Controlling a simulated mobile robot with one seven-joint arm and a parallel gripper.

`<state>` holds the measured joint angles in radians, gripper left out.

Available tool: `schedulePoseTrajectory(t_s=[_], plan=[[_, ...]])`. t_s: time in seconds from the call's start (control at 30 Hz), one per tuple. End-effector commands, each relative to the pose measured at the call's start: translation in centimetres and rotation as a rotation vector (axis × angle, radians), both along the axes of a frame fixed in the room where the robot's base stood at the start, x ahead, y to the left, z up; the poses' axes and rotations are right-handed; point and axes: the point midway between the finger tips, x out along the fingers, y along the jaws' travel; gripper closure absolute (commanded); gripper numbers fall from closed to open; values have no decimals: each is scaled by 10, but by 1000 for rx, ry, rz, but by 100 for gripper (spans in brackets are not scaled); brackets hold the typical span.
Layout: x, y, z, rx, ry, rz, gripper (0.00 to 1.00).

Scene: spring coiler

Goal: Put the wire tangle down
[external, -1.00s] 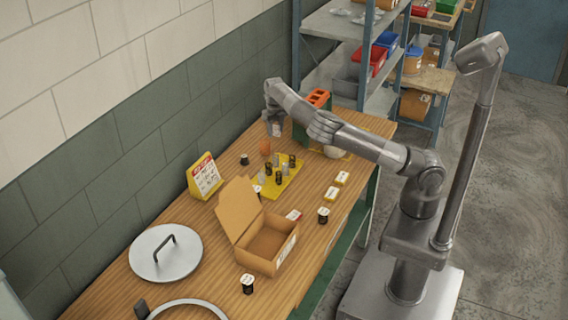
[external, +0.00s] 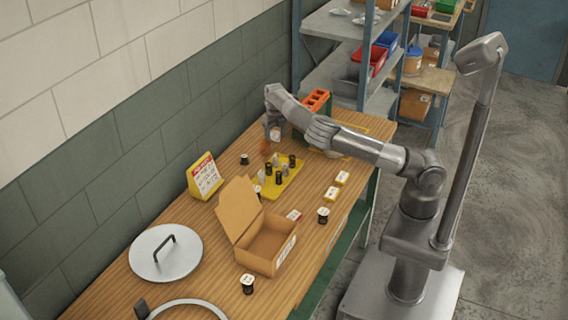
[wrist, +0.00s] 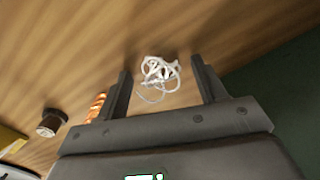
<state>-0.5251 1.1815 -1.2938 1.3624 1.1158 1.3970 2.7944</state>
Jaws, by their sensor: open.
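The wire tangle (wrist: 158,72) is a loose knot of thin white wire. In the wrist view it lies between my two finger tips, with the wood of the table around it. I cannot tell whether it rests on the wood or hangs just above it. My gripper (wrist: 160,78) is open, with a gap between each finger and most of the tangle. In the external view my gripper (external: 273,136) points down over the far part of the workbench (external: 210,225), close to the wall. The tangle is too small to make out clearly there.
An orange coil (wrist: 96,107) stands close beside my left finger in the wrist view, with a dark spool (wrist: 50,122) farther left. A yellow tray (external: 290,181) with several small cylinders, an orange-topped rack (external: 316,99) and an open cardboard box (external: 265,243) are on the bench.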

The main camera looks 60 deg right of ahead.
Motion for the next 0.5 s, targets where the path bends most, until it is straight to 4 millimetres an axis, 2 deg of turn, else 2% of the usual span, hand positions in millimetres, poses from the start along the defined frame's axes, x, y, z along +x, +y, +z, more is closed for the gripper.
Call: schedulePoseTrajectory(t_s=[0.1,0.23,0.5], plan=[[0,0,3,-1,-1,0,36],[1,0,18,0,-2,1,36],[1,1,76,2,-4,1,36]])
